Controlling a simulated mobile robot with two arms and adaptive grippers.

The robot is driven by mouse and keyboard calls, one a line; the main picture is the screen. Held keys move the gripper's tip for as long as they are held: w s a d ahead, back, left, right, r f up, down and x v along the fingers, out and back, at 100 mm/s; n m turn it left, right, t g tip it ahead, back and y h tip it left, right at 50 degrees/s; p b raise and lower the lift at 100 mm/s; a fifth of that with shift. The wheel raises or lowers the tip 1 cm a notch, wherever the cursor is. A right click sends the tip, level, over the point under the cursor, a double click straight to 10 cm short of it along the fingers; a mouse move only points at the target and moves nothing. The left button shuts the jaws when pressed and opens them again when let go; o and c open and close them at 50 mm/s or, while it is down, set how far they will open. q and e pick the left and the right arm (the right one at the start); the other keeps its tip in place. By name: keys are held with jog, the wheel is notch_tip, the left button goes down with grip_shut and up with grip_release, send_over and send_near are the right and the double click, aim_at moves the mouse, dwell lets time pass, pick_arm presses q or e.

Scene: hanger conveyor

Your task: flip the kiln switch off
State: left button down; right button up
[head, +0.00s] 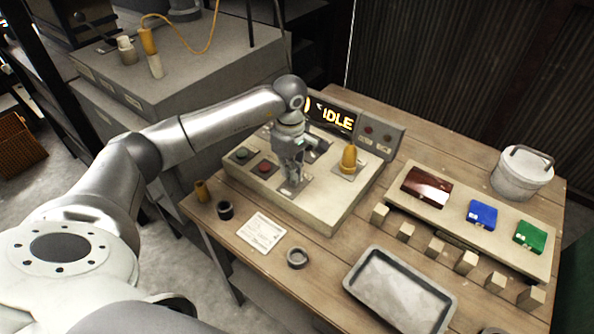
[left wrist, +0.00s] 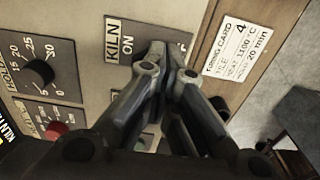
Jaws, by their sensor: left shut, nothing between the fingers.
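The kiln control box (head: 325,212) stands on the wooden table, with a display reading IDLE (head: 335,118) behind it. My left gripper (head: 293,178) is over the front part of the box, shut and empty, pointing down at the kiln switch plate (head: 291,188). In the left wrist view the plate (left wrist: 122,52) is marked KILN and ON. The gripper fingers (left wrist: 165,85) cover the switch lever, so its position is hidden. I cannot tell whether the fingers touch it. My right gripper is not in view.
A red button (head: 265,168), a dark knob (head: 242,154) and a yellow-orange handle (head: 349,158) are on the box near the gripper. A firing card (head: 262,232), a ring (head: 297,257) and a grey tray (head: 400,290) lie in front. Coloured tiles and small blocks are at right.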

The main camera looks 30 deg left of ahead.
pick_arm(q)
jog(key=shift+f+b, duration=0.8)
jog(key=shift+f, duration=0.2)
jog(key=shift+s+f, duration=0.1)
jog(key=shift+f, duration=0.2)
dwell(0.7)
jog(key=shift+r, duration=0.15)
jog(key=shift+r+p, duration=0.4)
jog(key=shift+r, duration=0.5)
notch_tip(320, 180, up, 5)
jog(key=shift+f+p, duration=0.1)
jog(key=shift+p, duration=1.1)
